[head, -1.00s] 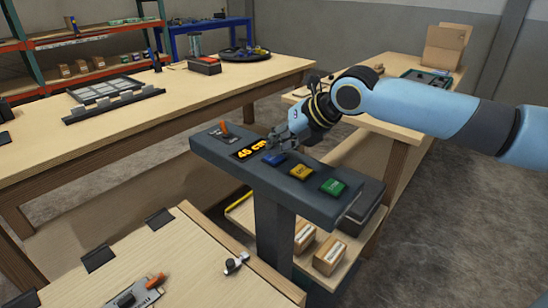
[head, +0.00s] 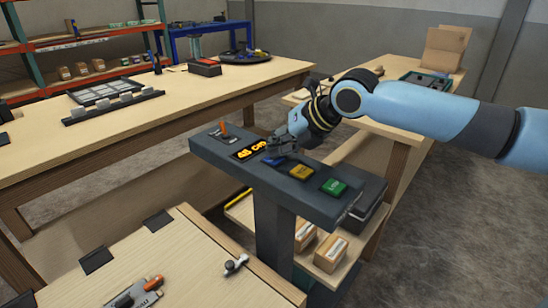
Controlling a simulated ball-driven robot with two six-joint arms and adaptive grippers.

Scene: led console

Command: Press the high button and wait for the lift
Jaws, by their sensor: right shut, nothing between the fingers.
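The dark console (head: 226,160) stands in the middle on a post. Its top carries an orange-lit display (head: 251,149), a blue button (head: 272,161), a yellow button (head: 300,171) and a green button (head: 333,187) in a row. The button labels are too small to read. My right gripper (head: 279,154) is shut and empty, its fingertips down at the blue button, partly covering it. I cannot tell whether they touch it or whether it is pressed in. The display's digits are blurred. My left gripper is not in view.
An orange-tipped lever (head: 224,129) stands at the console's left end. A wooden table (head: 190,262) with tools is at the lower left. A long workbench (head: 150,125) lies behind. Cardboard boxes (head: 330,254) sit on a low shelf right of the post.

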